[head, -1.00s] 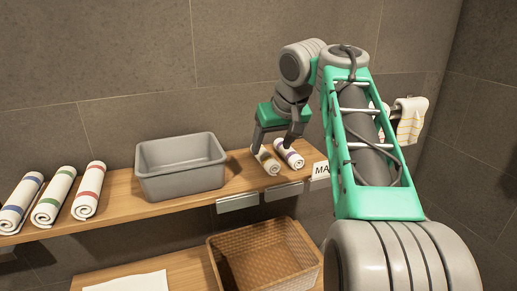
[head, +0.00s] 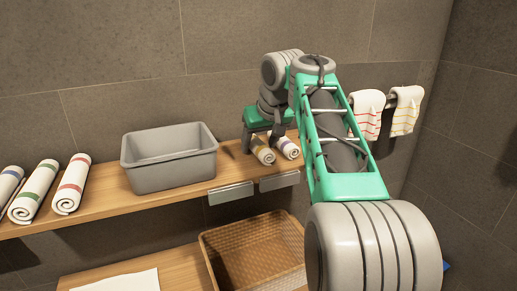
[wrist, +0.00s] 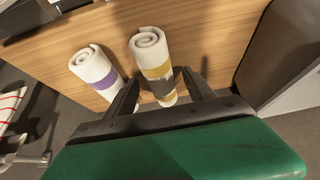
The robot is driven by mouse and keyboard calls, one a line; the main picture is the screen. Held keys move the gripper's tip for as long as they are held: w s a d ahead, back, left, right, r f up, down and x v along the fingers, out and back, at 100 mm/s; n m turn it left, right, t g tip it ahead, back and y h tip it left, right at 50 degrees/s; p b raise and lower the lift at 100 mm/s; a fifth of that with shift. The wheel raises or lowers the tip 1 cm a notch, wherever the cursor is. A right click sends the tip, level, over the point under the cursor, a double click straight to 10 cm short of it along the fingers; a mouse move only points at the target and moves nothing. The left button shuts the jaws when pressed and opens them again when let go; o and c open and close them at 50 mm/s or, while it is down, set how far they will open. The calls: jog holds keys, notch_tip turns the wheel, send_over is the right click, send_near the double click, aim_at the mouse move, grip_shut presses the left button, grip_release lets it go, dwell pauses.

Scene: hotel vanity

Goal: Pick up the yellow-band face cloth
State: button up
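The yellow-band face cloth (head: 263,153) is a white roll lying on the wooden shelf, to the right of the grey bin. In the wrist view the yellow-band cloth (wrist: 152,52) lies between the two fingers, with a narrow gap visible on each side. My gripper (head: 261,138) is over the roll in the head view, and its open fingers straddle the roll in the wrist view (wrist: 160,80). The roll's far part is partly hidden by the gripper in the head view. A purple-band roll (wrist: 95,70) lies close beside it, outside the fingers; it also shows in the head view (head: 287,147).
A grey bin (head: 170,160) stands left of the rolls. Red-band (head: 72,184), green-band (head: 35,192) and blue-band (head: 8,185) rolls lie at the left. A wicker basket (head: 252,255) sits below. Striped cloths (head: 368,112) hang on a rail at right.

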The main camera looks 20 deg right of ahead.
aim_at(257, 138)
jog(key=c, duration=1.3)
jog(key=shift+r+p, duration=0.35)
jog(key=shift+r, duration=0.25)
jog(key=r+p, duration=0.2)
jog(key=r, duration=0.1)
jog(key=shift+s+d+r, duration=0.1)
jog(key=shift+s+r, duration=0.05)
jog(key=shift+s, duration=0.05)
jog(key=p+v, duration=0.1)
jog(key=v, duration=0.1)
jog(key=p+v, duration=0.1)
jog(key=v, duration=0.1)
jog(key=d+p+v, duration=0.1)
jog(key=v, duration=0.1)
jog(key=shift+s+p, duration=0.25)
jog(key=shift+p, duration=0.15)
jog(key=s+r+p, duration=0.1)
jog(key=s, duration=0.2)
jog(key=s+d+r+p, duration=0.1)
jog(key=s, duration=0.2)
jog(key=s+d+r+p, duration=0.1)
jog(key=s, duration=0.2)
jog(key=shift+s+d+r, duration=0.15)
jog(key=shift+s, duration=0.25)
jog(key=o, duration=0.9)
jog(key=shift+c, duration=0.2)
jog(key=c, duration=0.7)
